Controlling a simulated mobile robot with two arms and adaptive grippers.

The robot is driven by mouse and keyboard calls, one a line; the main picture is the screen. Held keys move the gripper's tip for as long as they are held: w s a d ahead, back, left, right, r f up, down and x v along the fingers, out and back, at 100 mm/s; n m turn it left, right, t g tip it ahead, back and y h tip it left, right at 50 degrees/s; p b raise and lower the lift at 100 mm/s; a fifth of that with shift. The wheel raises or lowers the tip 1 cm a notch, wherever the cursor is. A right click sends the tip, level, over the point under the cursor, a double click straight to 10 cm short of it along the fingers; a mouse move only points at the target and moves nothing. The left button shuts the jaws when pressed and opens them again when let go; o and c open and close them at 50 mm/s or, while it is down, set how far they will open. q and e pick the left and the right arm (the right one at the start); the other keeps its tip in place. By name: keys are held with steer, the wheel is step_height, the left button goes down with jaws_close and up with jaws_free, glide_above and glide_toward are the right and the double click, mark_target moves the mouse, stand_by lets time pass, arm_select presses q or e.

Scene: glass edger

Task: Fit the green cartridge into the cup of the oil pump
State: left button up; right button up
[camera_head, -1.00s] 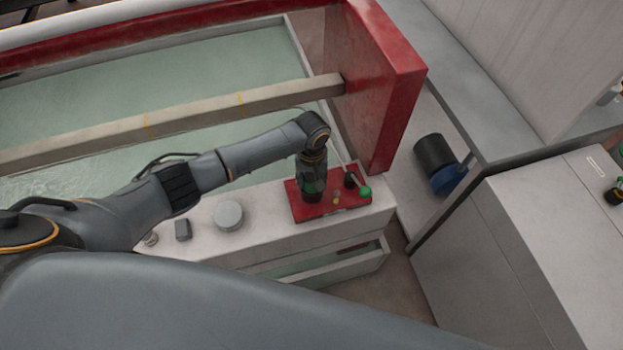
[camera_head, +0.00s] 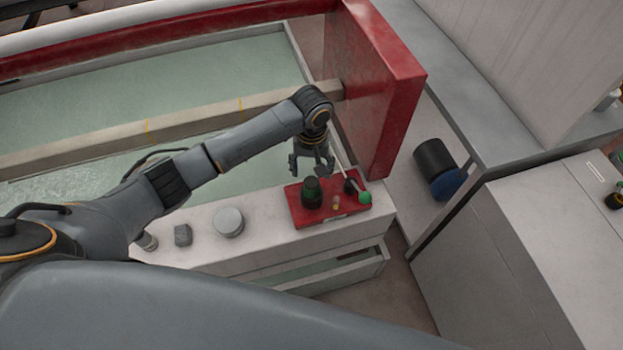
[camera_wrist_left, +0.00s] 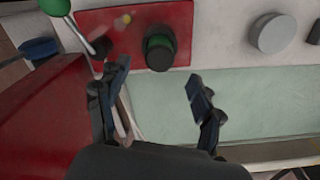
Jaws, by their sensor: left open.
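The green cartridge (camera_head: 311,185) stands upright in a dark round cup (camera_head: 312,201) on the red plate of the oil pump (camera_head: 300,217). In the left wrist view, the cartridge (camera_wrist_left: 158,43) shows as a green ring with a dark top, and the cup (camera_wrist_left: 158,60) is around its lower part. How deep it sits I cannot tell. My left gripper (camera_head: 311,171) is open and empty, above and behind the cartridge. Its spread fingers (camera_wrist_left: 160,95) show in the left wrist view, apart from the cartridge. My right gripper is not in view.
The pump's lever with a green knob (camera_head: 365,198) rises beside the cup. A small yellow piece (camera_head: 336,202) is on the plate. A round grey tin (camera_head: 229,222) and a grey block (camera_head: 183,235) stand left on the white ledge. A red frame post (camera_head: 385,100) is close behind.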

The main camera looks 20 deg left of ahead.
arm_select(q)
steer(key=shift+r, duration=1.6)
